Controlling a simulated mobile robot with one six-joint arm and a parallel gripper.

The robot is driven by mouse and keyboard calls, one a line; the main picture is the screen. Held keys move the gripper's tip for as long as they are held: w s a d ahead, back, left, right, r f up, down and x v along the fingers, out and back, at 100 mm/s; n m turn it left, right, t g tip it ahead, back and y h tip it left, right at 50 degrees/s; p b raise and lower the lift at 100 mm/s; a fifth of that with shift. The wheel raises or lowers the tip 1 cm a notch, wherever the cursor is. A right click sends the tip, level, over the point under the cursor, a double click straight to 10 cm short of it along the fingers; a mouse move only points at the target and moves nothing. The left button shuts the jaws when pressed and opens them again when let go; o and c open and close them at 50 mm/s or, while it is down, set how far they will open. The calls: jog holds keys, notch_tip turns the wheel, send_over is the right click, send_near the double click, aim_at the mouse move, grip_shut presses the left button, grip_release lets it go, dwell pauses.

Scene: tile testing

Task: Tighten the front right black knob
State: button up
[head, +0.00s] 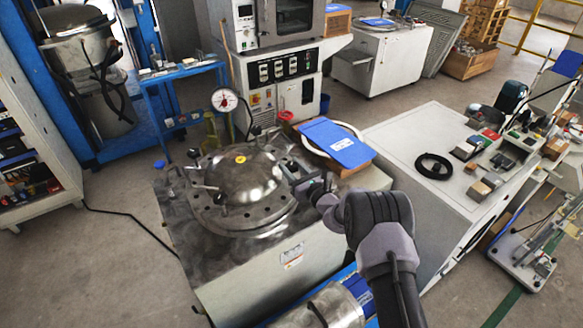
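A round metal vessel with a domed lid (243,178) sits on a grey metal machine top. Clamp bolts with dark ends stand around its flange. A dark knob (193,154) shows at the back left of the lid. My arm comes in from the lower right. My gripper (291,171) is at the right side of the flange, pointing left toward the lid. The front right black knob cannot be made out; my gripper and wrist cover that part of the rim. The fingers are too small to tell whether they are open or touch anything.
A dial gauge (225,99) stands behind the lid. A blue book (332,142) lies on a box just behind my gripper. A white cabinet (400,141) with a coiled black cable (434,166) stands to the right. The floor at left is clear except for a cable.

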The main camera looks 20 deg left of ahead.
grip_shut()
jog(key=shift+a+m+t+h, duration=0.15)
jog(key=shift+m+t+h, duration=2.05)
jog(key=shift+m+h, duration=0.1)
jog(key=shift+h, duration=0.6)
jog(key=o, duration=1.1)
grip_release()
jog(key=shift+c, duration=0.2)
jog(key=p+v, duration=0.4)
jog(key=v, duration=1.3)
jog(key=shift+d+p, duration=0.3)
jog(key=shift+d, duration=0.05)
